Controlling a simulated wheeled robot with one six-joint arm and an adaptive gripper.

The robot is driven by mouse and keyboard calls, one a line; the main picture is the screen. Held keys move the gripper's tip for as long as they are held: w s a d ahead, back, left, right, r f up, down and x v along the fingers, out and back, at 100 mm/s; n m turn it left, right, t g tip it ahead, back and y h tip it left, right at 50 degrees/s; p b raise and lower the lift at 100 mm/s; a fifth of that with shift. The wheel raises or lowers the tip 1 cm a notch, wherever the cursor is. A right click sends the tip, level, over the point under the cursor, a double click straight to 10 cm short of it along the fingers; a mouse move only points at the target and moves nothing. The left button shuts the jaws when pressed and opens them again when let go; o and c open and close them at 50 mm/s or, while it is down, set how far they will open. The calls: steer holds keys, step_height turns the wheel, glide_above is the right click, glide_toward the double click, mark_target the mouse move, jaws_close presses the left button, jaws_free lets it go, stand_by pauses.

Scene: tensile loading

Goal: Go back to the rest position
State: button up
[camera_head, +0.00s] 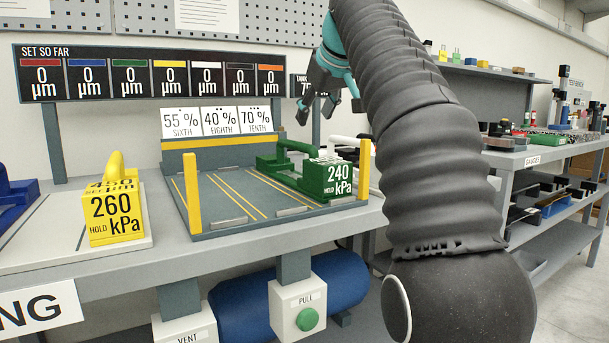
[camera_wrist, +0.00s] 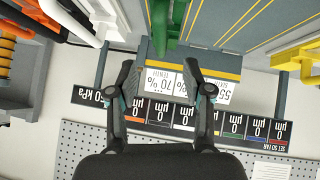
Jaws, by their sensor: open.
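My gripper (camera_head: 322,100) is open and empty. In the head view it hangs above the back right of the grey fixture bed, its fingers pointing down. In the wrist view its two fingers (camera_wrist: 157,80) are spread apart, with part of a green object between and beyond their tips. The green block (camera_head: 338,181), marked 240 kPa, sits at the right side of the fixture bed (camera_head: 240,200), apart from my gripper. The black arm covers part of what lies behind and to the right of the fixture.
A yellow block (camera_head: 115,212) marked 260 kPa stands on the left of the bench. Yellow posts (camera_head: 193,192) edge the fixture. Percentage cards (camera_head: 220,121) stand behind it, below a display board (camera_head: 150,72) reading zeros. A PULL button (camera_head: 307,319) is below. Shelves stand at right.

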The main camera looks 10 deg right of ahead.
steer(key=shift+s, duration=0.1)
steer(key=shift+s, duration=0.25)
steer(key=s+f+m+g+p, duration=0.1)
steer(key=s+f+m+p, duration=0.1)
steer(key=s+f, duration=1.3)
steer(key=s+a+f+m+g+h+p, duration=0.1)
steer(key=s+f+p, duration=0.3)
steer(key=s+f, duration=1.2)
step_height(320, 180, down, 5)
steer(key=shift+r+m+g, duration=0.2)
steer(key=shift+m+g, duration=0.6)
